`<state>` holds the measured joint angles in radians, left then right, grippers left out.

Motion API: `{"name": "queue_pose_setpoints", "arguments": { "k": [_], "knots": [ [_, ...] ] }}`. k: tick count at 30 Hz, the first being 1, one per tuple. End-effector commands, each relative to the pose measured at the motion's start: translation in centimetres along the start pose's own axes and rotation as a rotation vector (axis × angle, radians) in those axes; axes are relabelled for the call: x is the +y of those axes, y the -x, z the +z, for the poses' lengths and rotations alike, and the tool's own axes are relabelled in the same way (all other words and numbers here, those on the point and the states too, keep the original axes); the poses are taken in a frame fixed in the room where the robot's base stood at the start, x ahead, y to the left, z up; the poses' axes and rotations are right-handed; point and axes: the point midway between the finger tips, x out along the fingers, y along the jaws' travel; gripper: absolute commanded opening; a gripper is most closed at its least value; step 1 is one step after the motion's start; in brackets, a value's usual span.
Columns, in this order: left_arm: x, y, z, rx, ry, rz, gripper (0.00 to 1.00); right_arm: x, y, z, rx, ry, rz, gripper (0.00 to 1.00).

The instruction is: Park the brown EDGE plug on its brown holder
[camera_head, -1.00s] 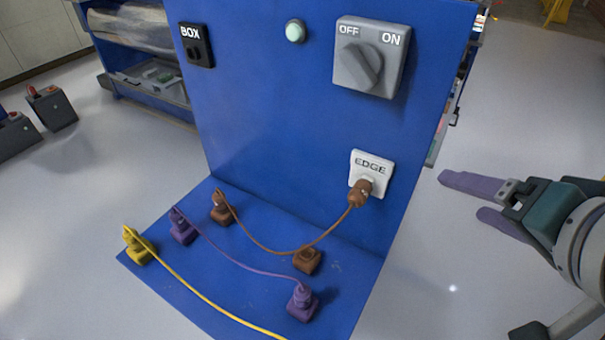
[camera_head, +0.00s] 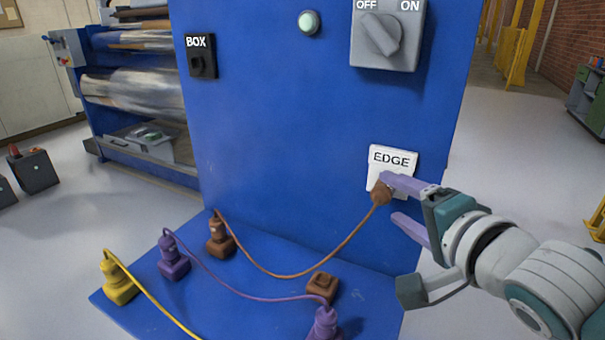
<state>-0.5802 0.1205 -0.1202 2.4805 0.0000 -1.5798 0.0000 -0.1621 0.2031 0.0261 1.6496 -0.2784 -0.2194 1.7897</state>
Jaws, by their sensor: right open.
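The brown plug (camera_head: 381,194) sits in the white EDGE socket (camera_head: 397,160) on the upright blue panel, with its brown cable (camera_head: 305,272) curving down left to a brown block (camera_head: 220,238) on the blue base. The brown holder (camera_head: 322,287), a small square block with an empty-looking top, stands on the base below and left of the socket. My right gripper (camera_head: 391,199) is open, its purple fingers reaching in from the right. The upper fingertip overlaps the plug's upper right side; the lower is below right of it. I cannot tell whether they touch. My left gripper is out of view.
A purple plug (camera_head: 325,324) stands close in front of the brown holder, its cable running left to a purple block (camera_head: 173,260). A yellow block (camera_head: 118,283) with cable is farther left. A grey OFF/ON knob (camera_head: 388,36) and BOX socket (camera_head: 201,58) are above.

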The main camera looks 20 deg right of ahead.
Motion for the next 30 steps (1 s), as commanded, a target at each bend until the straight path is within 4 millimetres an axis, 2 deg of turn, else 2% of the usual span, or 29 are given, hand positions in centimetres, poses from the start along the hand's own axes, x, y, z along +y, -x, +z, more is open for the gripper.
{"name": "queue_pose_setpoints", "arguments": {
  "k": [3, 6, 16, 30],
  "knots": [
    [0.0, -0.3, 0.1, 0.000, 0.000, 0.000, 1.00, 0.1, -1.6, 0.0, -0.001, 0.001, -0.002, 0.72],
    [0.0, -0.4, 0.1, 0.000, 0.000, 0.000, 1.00, 0.1, -2.4, 0.0, 0.000, 0.001, 0.000, 0.72],
    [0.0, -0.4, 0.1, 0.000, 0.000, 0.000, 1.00, 0.0, -2.7, 0.0, 0.000, 0.001, 0.000, 0.72],
    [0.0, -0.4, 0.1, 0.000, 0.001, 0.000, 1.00, 0.0, -2.7, 0.0, 0.000, 0.001, 0.001, 0.20]
  ]
}}
